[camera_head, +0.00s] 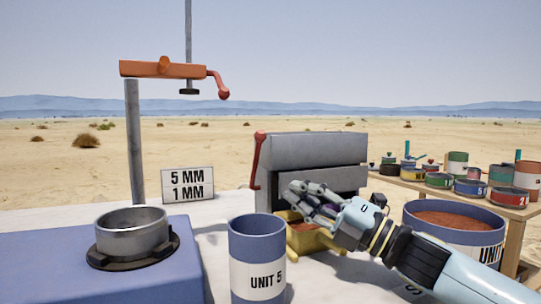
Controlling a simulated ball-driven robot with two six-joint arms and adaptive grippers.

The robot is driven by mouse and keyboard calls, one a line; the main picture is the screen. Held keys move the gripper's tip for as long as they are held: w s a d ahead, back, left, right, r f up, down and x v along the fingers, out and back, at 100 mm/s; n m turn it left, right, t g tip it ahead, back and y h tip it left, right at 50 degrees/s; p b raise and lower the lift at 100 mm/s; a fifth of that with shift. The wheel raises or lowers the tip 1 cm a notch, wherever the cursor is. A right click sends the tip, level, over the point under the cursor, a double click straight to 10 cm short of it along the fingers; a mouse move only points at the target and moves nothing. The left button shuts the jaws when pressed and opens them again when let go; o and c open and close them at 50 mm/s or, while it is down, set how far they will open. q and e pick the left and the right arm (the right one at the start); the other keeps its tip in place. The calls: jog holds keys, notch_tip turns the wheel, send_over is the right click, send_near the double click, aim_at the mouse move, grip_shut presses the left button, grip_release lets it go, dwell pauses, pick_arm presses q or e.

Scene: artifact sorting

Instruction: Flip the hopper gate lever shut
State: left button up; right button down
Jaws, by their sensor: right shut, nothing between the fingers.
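The grey hopper (312,150) stands on the pale table beyond my right gripper. A red lever (258,158) runs down the left side of the hopper, nearly upright, with its knob at the top. My right gripper (295,197) is shut and empty. It reaches in from the lower right and shows in front of the hopper's lower face, to the right of the lever and apart from it in the picture. A yellow tray (303,241) with reddish material sits under the gripper, partly hidden by it. My left gripper is out of view.
A blue UNIT 5 container (257,260) stands in front. A metal sieve pan (132,230) sits on a blue block (110,271) at left, below an orange clamp arm (160,69). A soil-filled bucket (455,234) is at right. A wooden table (440,190) behind it holds several tins.

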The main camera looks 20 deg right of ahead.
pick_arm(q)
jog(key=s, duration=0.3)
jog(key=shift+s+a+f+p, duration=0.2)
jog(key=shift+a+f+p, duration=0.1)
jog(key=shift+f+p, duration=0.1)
pick_arm(e)
jog(key=shift+n+y, duration=0.3)
jog(key=shift+y, duration=0.2)
jog(key=x, duration=0.6)
jog(key=d+x, duration=0.1)
jog(key=x, duration=0.3)
jog(key=shift+w+d+r, duration=0.1)
jog(key=shift+w+r, duration=0.1)
jog(key=shift+r, duration=0.15)
pick_arm(q)
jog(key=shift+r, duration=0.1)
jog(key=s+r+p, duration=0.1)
jog(key=p, duration=0.1)
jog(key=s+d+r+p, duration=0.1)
jog(key=p, duration=0.1)
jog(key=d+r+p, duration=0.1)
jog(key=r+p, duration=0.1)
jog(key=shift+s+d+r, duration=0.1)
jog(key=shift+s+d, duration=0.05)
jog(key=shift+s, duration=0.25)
pick_arm(e)
jog(key=shift+w+r+m+g+h, duration=0.3)
jog(key=shift+w+r+m+h, duration=0.2)
jog(key=shift+m, duration=0.1)
